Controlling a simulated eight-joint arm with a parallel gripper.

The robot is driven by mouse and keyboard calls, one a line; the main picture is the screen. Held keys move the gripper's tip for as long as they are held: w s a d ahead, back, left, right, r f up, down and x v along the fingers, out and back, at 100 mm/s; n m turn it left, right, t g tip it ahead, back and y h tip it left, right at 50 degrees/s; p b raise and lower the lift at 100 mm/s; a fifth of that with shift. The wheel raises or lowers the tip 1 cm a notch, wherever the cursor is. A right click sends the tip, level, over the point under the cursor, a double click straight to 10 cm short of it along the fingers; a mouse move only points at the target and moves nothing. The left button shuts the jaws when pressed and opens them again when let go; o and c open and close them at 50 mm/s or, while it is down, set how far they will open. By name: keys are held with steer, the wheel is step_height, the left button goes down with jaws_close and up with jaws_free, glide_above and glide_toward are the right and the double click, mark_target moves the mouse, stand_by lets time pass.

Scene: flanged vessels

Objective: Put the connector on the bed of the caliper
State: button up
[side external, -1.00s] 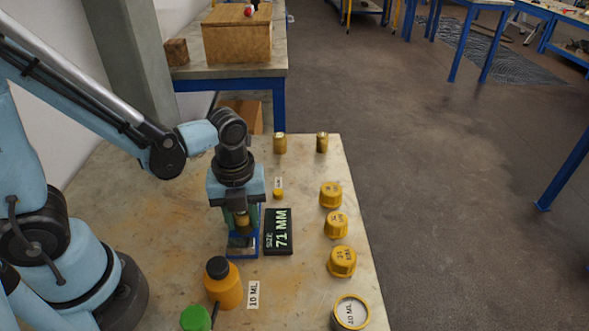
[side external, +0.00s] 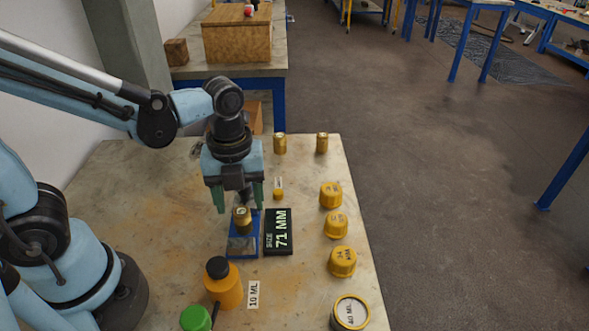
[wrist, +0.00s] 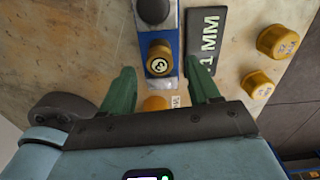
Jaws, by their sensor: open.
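The connector, a small brass-coloured cylinder with a marked top (side external: 242,217), stands upright on the blue bed of the caliper (side external: 243,246). In the wrist view the connector (wrist: 159,60) sits on the blue strip of the bed (wrist: 160,22). My gripper (side external: 240,205) is open above and just behind the connector, its green fingers apart and empty. In the wrist view my gripper's fingertips (wrist: 160,82) lie either side of the line to the connector, clear of it. The black display (side external: 279,232) beside the bed reads 71 MM.
Yellow caps (side external: 336,224) line the table's right side, with a white-topped 40 ML vessel (side external: 350,312) at the front. Two brass cylinders (side external: 280,143) stand at the back. An orange bottle (side external: 222,283) and a green cap (side external: 196,318) are in front. The left tabletop is clear.

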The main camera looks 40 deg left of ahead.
mark_target(241, 212)
step_height(241, 212, up, 7)
steer(key=a+n+t, duration=0.1)
steer(key=n+t, duration=0.1)
steer(key=n, duration=0.6)
steer(key=w+a+n+t, duration=0.1)
steer(key=a+n+t, duration=0.1)
steer(key=n, duration=0.7)
steer(key=w+a+n+t, duration=0.1)
steer(key=a+n+t, duration=0.1)
steer(key=n, duration=0.6)
steer(key=shift+a+r+n+t, duration=0.1)
steer(key=shift+a+n+t, duration=0.15)
steer(key=shift+n+t, duration=0.25)
